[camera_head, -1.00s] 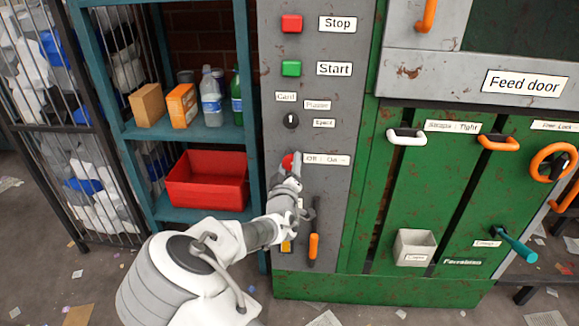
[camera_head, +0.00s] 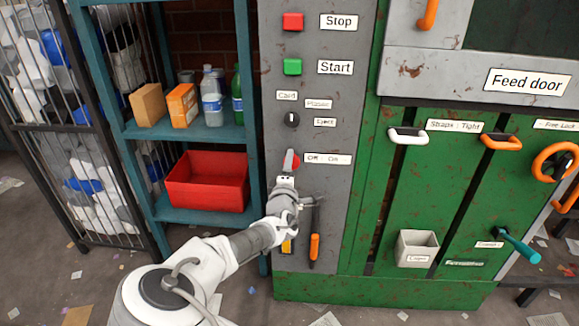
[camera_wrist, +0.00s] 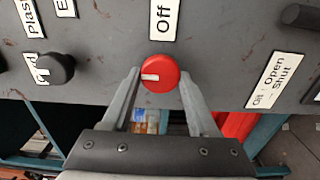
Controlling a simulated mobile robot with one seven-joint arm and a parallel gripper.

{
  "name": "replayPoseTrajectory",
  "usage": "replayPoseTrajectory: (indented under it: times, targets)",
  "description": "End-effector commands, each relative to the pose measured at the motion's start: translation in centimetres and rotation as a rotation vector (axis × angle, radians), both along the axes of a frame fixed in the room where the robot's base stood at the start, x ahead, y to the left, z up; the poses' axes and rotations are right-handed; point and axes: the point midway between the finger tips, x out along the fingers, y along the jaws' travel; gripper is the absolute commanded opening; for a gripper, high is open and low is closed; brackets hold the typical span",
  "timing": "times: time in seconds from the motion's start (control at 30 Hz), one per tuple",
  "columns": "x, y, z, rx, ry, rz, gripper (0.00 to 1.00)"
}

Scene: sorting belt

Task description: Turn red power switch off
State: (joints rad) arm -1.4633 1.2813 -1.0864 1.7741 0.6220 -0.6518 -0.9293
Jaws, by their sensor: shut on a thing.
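The red power switch (camera_wrist: 160,76) is a round knob with a white pointer mark that points left in the wrist view. It sits between the fingertips of my gripper (camera_wrist: 160,84), which is shut on it. In the head view the red switch (camera_head: 296,161) shows only as a sliver beside my gripper (camera_head: 289,160), left of the "Off : On" label (camera_head: 327,159). In the wrist view the "Off" end of the label (camera_wrist: 164,18) lies just above the knob.
Above the switch on the grey panel are a black knob (camera_head: 291,119), a green Start button (camera_head: 292,67) and a red Stop button (camera_head: 292,21). An orange-handled tool (camera_head: 314,245) hangs below right. A shelf with a red bin (camera_head: 207,192) stands left.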

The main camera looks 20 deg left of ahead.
Motion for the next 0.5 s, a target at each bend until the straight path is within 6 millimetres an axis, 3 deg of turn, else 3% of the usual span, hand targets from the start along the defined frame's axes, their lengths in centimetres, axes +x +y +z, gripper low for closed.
replayPoseTrajectory:
  times: [0.5]
  targets:
    - [-0.01, 0.08, 0.04, -0.041, -0.011, 0.002, 0.04]
